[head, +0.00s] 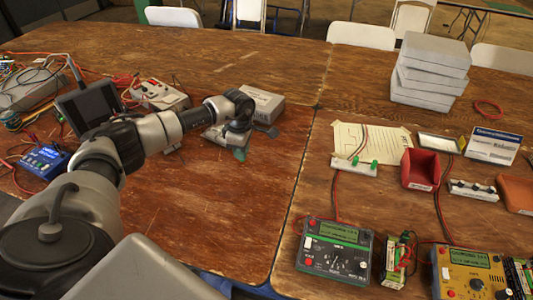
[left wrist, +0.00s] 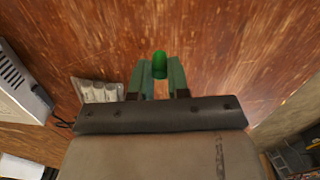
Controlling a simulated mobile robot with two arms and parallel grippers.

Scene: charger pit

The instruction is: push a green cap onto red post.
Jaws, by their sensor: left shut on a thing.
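My left gripper (left wrist: 160,72) is shut on a green cap (left wrist: 159,64), whose rounded end sticks out past the fingertips in the left wrist view. Bare wood shows beyond the cap. In the head view the left gripper (head: 241,153) points down over the left table, and I cannot make out the cap there. A pale grey block (left wrist: 97,91) with several rounded parts lies just left of the fingers. I cannot tell for sure which red part is the red post; a grey box (head: 158,94) with small red parts on top stands behind my left arm. My right gripper is not in view.
A plain grey box (head: 262,104) stands just behind the left gripper. A dark-screened device (head: 89,106) and a blue meter (head: 45,159) are at the left. The right table holds meters (head: 337,250), a red bin (head: 421,169) and stacked grey boxes (head: 430,72). The left table's front middle is clear.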

